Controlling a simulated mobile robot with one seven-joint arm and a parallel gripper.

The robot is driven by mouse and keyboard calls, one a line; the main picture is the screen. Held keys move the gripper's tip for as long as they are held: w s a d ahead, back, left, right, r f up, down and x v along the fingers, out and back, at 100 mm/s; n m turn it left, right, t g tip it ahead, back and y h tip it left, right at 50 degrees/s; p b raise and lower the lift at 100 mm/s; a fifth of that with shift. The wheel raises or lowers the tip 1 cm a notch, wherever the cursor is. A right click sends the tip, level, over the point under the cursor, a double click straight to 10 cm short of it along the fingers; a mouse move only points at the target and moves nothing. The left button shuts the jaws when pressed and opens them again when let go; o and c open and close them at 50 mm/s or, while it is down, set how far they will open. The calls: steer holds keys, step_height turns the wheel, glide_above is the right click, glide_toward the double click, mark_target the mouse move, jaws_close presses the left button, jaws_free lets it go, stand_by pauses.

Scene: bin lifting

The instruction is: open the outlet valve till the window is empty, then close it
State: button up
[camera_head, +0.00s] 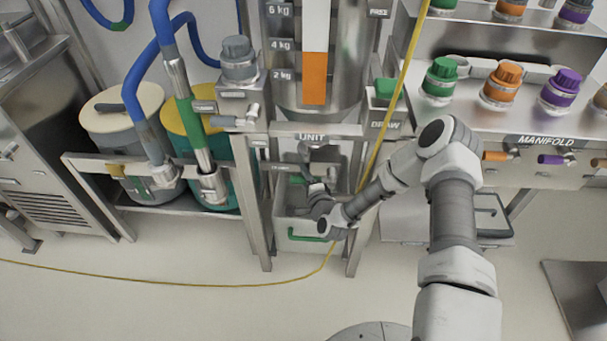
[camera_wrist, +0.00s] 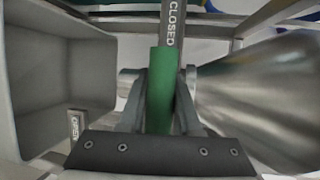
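The level window (camera_head: 315,60) on the unit shows orange fill (camera_head: 314,79) up to a little below the 4 kg label, with pale empty space above. My gripper (camera_head: 318,192) is below the hopper, under the UNIT label. In the wrist view, its fingers (camera_wrist: 160,100) stand close on both sides of a green valve lever (camera_wrist: 162,88) and look shut on it. The lever lines up with the CLOSED label (camera_wrist: 172,22). An OPEN label (camera_wrist: 75,126) is at the lower left. The fingertip contact is partly hidden.
A metal bin with a green handle (camera_head: 307,238) stands below the outlet, between the frame legs. A yellow hose (camera_head: 378,150) hangs beside my arm. The manifold (camera_head: 546,141) with coloured caps is at right; drums (camera_head: 122,106) stand at left. The floor in front is mostly clear.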

jaws_close()
stand_by(1.1)
